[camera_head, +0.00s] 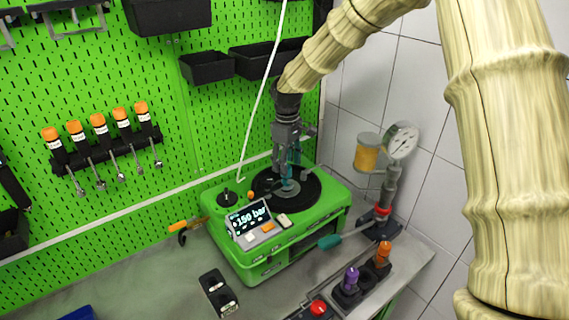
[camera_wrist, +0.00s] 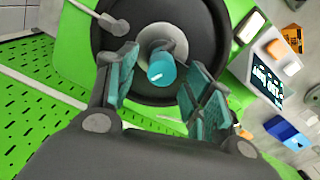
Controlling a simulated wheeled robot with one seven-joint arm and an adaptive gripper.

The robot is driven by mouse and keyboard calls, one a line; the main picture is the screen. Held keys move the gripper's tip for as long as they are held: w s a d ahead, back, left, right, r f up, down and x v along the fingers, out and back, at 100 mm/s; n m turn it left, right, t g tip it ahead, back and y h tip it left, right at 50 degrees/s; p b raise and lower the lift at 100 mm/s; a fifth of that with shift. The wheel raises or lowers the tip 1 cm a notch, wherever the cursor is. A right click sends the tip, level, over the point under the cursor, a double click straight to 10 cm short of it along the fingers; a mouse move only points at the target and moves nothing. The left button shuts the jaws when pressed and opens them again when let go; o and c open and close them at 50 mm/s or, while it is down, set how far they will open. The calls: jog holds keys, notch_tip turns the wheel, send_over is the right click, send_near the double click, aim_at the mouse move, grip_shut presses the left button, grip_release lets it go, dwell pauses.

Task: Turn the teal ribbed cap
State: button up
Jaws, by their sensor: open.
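A teal cap (camera_wrist: 161,68) stands at the centre of the black round plate (camera_wrist: 115,93), on a pale metal disc. Its ribs are too small to make out. My gripper (camera_wrist: 158,82) is open above the plate, with one teal-padded finger on each side of the cap in the wrist view. Gaps show between the cap and both fingers, and nothing is held. In the head view my gripper (camera_head: 289,160) points down over the green testbench (camera_head: 263,272), and its fingers largely hide the cap.
A display reading 150 bar (camera_head: 250,220) sits at the testbench's front. Purple- and orange-topped items (camera_head: 351,278) stand in front.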

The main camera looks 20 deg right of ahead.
jog(key=shift+s+f+p, duration=0.2)
jog(key=shift+f+p, duration=0.15)
jog(key=shift+f, duration=0.6)
jog(key=shift+w+f, duration=0.1)
jog(key=shift+f, duration=0.2)
jog(key=c, duration=1)
jog(key=shift+a, duration=0.25)
jog(key=shift+d, duration=0.1)
jog(key=shift+c, duration=0.3)
